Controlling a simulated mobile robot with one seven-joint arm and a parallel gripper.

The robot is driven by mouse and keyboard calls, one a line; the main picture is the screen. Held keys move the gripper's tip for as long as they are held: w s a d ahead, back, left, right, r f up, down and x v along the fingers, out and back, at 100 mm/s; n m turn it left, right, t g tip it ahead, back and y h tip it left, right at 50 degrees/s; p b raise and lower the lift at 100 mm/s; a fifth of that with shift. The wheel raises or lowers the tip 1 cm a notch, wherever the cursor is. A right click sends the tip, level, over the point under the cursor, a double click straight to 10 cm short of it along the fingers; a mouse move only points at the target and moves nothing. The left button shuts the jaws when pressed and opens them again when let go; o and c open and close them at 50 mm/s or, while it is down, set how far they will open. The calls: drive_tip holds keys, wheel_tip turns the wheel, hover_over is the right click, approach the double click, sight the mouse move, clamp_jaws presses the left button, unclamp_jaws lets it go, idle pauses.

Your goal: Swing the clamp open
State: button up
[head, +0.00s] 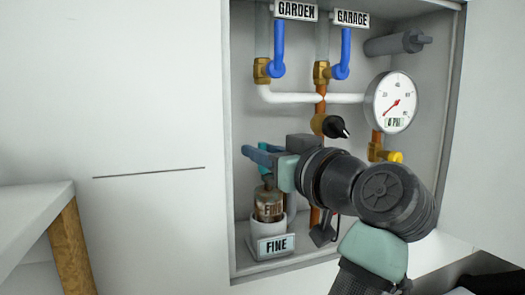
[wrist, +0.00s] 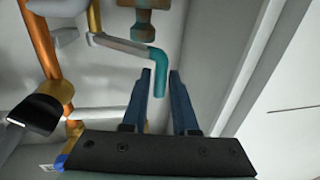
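The likely clamp is a bent grey bar with a teal grip (wrist: 157,72). In the wrist view, the grip's lower end lies between the two finger tips of my gripper (wrist: 161,75). The fingers are apart, with the left one close beside the grip; I cannot tell whether they touch. In the head view, my gripper (head: 262,156) reaches left, above the brown canister (head: 270,208) in its white holder marked FINE (head: 276,244). My wrist hides much of the area right of the canister.
The recessed cabinet holds copper and white pipes, two blue-handled valves (head: 277,53) (head: 342,53), a black knob (head: 335,127), a gauge (head: 392,101) and a yellow handle (head: 393,156). Cabinet walls stand close on either side. A wood-legged shelf (head: 35,210) is at left.

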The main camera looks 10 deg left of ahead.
clamp_jaws()
idle(1.1)
